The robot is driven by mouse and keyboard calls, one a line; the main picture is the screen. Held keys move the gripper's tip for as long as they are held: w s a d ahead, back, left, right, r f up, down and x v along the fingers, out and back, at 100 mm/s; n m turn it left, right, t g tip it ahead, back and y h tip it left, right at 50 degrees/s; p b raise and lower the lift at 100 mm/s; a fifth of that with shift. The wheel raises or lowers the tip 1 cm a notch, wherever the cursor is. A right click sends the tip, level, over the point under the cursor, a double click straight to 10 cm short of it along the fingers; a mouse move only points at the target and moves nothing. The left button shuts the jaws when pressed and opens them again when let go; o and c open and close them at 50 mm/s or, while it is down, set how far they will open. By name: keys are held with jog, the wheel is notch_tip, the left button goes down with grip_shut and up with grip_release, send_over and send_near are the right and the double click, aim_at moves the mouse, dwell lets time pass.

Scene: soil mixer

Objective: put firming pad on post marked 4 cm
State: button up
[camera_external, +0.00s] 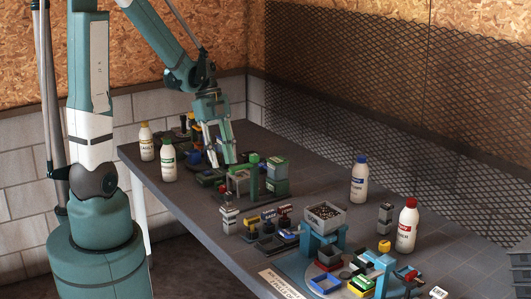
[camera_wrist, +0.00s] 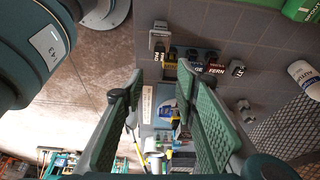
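My gripper (camera_external: 221,163) is over the far left part of the dark table, close to a teal-green stand (camera_external: 278,187) with green-topped blocks. In the wrist view my gripper (camera_wrist: 160,92) has its two green ribbed fingers wide apart. Nothing is clearly held between them. Small blocks with labels such as FERN (camera_wrist: 214,68) show beyond the fingertips. No post with a readable 4 cm mark shows in either view. Some small parts around the gripper in the outside view are hidden or too small to tell.
White bottles with yellow (camera_external: 146,144), green (camera_external: 168,163), blue (camera_external: 358,182) and red caps (camera_external: 406,228) stand around the table. A grey bin of granules (camera_external: 323,215) sits over a blue stand (camera_external: 309,244). Black mesh (camera_external: 400,110) lines the back. Table between left and right groups is crowded.

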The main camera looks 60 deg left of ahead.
jog(key=s+d+r+n+t+y, duration=0.2)
jog(key=s+d+r+n+t, duration=0.1)
jog(key=d+r+n, duration=0.3)
jog(key=s+d+r+n+t+y, duration=0.2)
jog(key=d+r+n, duration=0.4)
jog(key=n, duration=0.5)
jog(key=shift+s+d+r+t, duration=0.4)
jog(key=shift+s+r+t, duration=0.25)
jog(key=shift+r+t, duration=0.5)
jog(key=shift+r, duration=0.1)
jog(key=shift+f+b, duration=0.35)
jog(key=shift+f, duration=0.05)
dwell(0.4)
